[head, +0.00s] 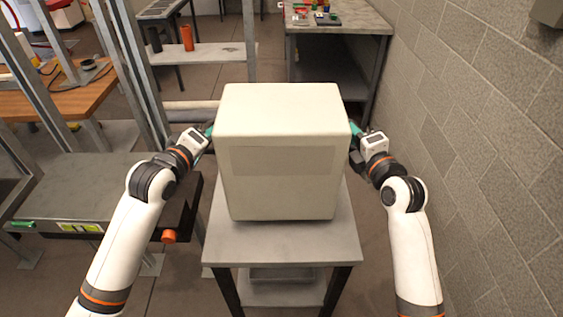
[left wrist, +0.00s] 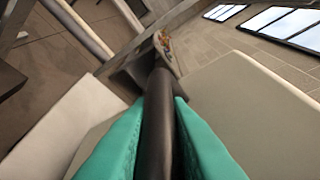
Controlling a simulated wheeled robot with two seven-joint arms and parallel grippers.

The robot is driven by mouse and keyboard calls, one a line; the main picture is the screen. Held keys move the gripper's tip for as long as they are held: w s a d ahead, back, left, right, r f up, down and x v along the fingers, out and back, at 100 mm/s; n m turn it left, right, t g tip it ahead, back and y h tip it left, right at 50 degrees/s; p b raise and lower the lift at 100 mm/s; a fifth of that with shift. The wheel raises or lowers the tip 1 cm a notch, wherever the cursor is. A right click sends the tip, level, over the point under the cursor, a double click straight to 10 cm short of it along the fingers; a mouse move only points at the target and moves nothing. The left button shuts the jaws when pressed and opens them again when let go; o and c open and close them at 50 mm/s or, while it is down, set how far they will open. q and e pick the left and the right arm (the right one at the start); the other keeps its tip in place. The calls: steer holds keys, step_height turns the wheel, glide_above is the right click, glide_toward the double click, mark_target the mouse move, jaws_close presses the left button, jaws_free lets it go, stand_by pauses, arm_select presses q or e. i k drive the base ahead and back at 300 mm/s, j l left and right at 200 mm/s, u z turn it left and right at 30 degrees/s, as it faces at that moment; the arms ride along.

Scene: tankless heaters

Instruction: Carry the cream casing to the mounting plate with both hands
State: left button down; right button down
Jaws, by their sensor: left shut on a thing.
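The cream casing (head: 280,185) is a large box in the middle of the head view, upright over the small grey table (head: 280,247). I cannot tell whether its base touches the table. My left gripper (head: 209,131) is at the casing's left side. In the left wrist view its teal fingers (left wrist: 158,115) are shut on a dark handle (left wrist: 157,125), with the casing's pale wall (left wrist: 250,115) to the right. My right gripper (head: 354,131) is at the casing's right side, its fingertips mostly hidden. I cannot pick out the mounting plate.
A block wall (head: 490,130) runs close along the right. Metal frame posts (head: 137,75) and a grey bench (head: 70,190) with an orange knob (head: 169,236) stand at the left. A workbench (head: 335,30) with small items stands behind. Some floor is open left of the table.

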mark_target(97, 181)
steer(key=i+j, duration=0.1)
steer(key=j, duration=2.7)
steer(key=i, duration=0.05)
